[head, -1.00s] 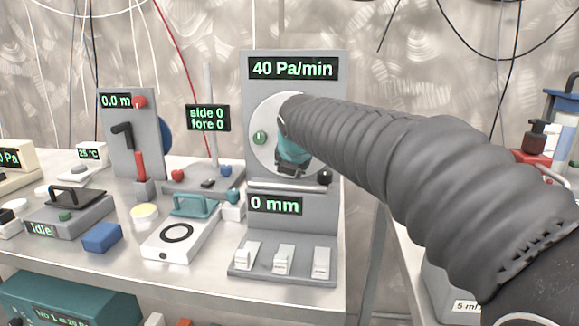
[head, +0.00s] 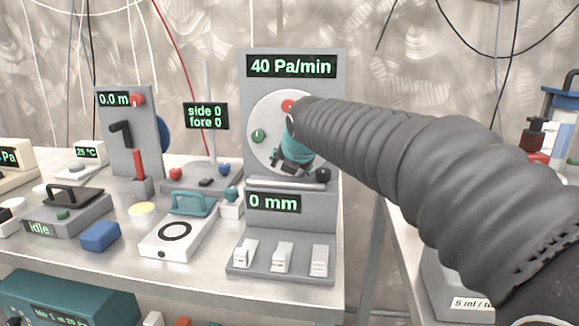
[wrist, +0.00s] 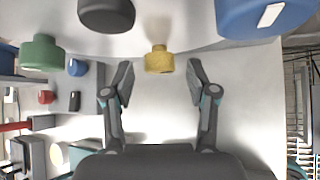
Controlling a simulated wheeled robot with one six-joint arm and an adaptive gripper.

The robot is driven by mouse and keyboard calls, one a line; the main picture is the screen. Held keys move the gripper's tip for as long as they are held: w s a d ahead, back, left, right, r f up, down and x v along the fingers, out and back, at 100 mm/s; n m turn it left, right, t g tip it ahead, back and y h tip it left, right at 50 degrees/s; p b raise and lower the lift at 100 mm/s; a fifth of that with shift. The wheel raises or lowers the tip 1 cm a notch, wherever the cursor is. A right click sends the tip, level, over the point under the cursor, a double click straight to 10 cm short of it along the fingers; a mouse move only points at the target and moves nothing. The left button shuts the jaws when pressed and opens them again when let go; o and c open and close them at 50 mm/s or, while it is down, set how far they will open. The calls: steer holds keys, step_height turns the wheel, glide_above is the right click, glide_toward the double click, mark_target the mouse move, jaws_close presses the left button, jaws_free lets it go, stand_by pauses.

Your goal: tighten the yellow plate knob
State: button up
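The yellow plate knob (wrist: 158,59) shows in the wrist view at the top middle, on the pale plate (wrist: 185,35). My gripper (wrist: 159,78) is open, with one finger left of the knob and one right, and clear gaps on both sides. Nothing is between the fingers' pads that I can see touching them. In the head view my gripper (head: 285,168) is at the lower part of the round plate (head: 270,109), below the 40 Pa/min display. The yellow knob is hidden there by my gripper and arm.
Near the yellow knob are a green knob (wrist: 42,54), a dark knob (wrist: 107,14) and a large blue knob (wrist: 262,14). A red knob (head: 288,106) is on the plate. A bar (head: 287,184) and white switches (head: 282,258) lie below the plate.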

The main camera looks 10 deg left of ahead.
steer(key=v, duration=1.2)
steer(key=shift+w, duration=0.1)
